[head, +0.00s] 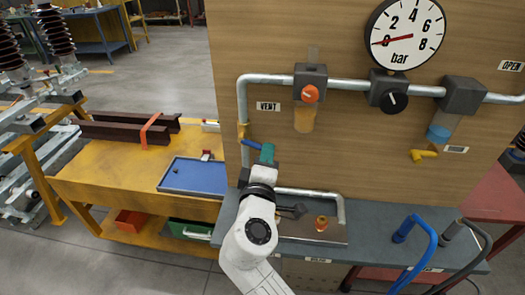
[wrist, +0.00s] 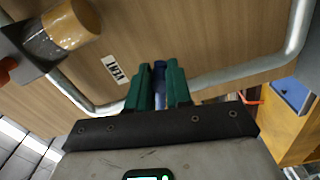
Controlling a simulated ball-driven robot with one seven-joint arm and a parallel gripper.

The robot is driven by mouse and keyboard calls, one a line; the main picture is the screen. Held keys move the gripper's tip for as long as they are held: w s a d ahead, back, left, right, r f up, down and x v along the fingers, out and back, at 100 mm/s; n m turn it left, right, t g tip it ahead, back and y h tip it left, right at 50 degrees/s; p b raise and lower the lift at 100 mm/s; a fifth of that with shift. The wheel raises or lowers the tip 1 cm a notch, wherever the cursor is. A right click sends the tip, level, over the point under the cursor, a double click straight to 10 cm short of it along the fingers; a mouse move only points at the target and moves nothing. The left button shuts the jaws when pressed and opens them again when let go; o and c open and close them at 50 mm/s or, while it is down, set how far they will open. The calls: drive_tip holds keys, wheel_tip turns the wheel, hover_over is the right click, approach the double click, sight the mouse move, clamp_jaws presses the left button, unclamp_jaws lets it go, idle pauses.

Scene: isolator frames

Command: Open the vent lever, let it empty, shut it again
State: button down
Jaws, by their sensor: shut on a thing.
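The vent lever (head: 251,143) is a blue handle on a yellow valve body (head: 243,131) on the vertical pipe below the VENT label (head: 267,106). It points right, nearly crosswise to the pipe, sloping slightly down. My gripper (head: 267,152) has its green fingers at the lever's free end. In the wrist view, the blue lever (wrist: 159,76) sits between the two fingers (wrist: 159,90), which are shut on it. The fingers hide part of the lever. The pressure gauge (head: 404,36) in the head view has its red needle at about 0 bar.
An orange-knobbed unit (head: 310,82), a black knob (head: 394,98) and a unit with a blue cup (head: 438,132) are on the board's pipe. A yellow handle (head: 424,155) hangs at right. Blue hose (head: 420,235) stands on the grey bench. A blue tray (head: 192,177) lies left.

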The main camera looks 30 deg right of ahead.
drive_tip(key=r+n+p, duration=0.1)
drive_tip(key=n+p, duration=0.1)
drive_tip(key=shift+r+n, duration=0.2)
drive_tip(key=shift+n, duration=0.1)
drive_tip(key=shift+s+r+n+p, duration=0.1)
drive_tip(key=shift+r+n+p, duration=0.2)
drive_tip(key=shift+n+p, duration=0.7)
drive_tip(key=c, duration=1.2)
unclamp_jaws()
drive_tip(key=shift+a, duration=0.1)
drive_tip(key=shift+c, duration=0.2)
drive_tip(key=shift+o, duration=0.9)
drive_tip(key=shift+r, duration=0.15)
drive_tip(key=b+v, duration=0.2)
drive_tip(key=v, duration=0.8)
drive_tip(key=shift+s, duration=0.35)
